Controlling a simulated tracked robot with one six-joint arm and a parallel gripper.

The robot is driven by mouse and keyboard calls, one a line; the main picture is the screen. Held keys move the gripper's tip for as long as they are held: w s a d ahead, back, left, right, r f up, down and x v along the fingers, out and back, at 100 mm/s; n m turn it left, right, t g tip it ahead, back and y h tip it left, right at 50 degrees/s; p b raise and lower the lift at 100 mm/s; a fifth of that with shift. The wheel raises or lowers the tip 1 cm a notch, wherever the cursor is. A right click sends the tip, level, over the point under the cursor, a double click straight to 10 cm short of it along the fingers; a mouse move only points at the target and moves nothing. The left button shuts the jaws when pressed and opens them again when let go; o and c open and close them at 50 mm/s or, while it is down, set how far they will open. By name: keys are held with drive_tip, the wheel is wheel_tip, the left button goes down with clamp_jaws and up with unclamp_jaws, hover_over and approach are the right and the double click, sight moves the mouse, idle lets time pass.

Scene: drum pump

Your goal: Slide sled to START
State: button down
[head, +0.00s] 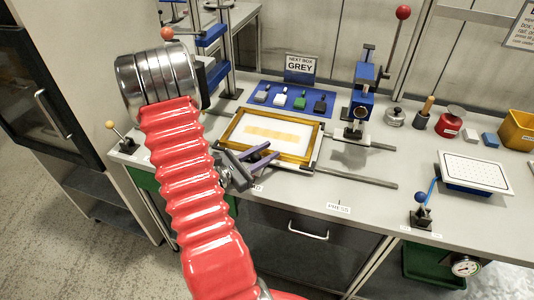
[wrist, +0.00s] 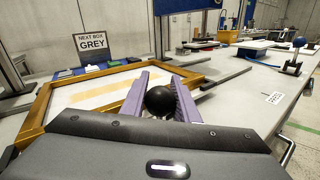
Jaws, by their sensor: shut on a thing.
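The sled (head: 312,161) sits on the bench and carries a yellow-wood frame (head: 233,127) with a white panel and pale yellow bars. Its two metal rails (head: 362,180) run off to the right. My gripper (head: 264,155) is at the front edge of the frame, with purple fingers. In the wrist view my gripper (wrist: 162,88) is shut on a black ball knob (wrist: 159,101), with the frame (wrist: 38,110) just beyond. The knob's mount is hidden. A PRESS label (head: 338,208) is on the bench's front edge, right of my gripper. I see no readable START label.
A blue lever press (head: 361,105) with a red-ball handle stands right of the frame. A blue mat (head: 262,105) with small blocks lies behind, under a NEXT BOX GREY sign (head: 300,68). A blue-ball lever (head: 421,212) stands at the front right. My red arm covers the left side.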

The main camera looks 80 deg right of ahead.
sight(218, 142)
drive_tip(key=w, duration=0.5)
drive_tip(key=w+d, duration=0.1)
drive_tip(key=w, duration=1)
drive_tip(key=shift+w+d, duration=0.25)
drive_tip(key=shift+w, duration=0.05)
drive_tip(key=c, duration=1.4)
unclamp_jaws()
drive_tip(key=v, duration=1.4)
drive_tip(key=shift+d, duration=0.1)
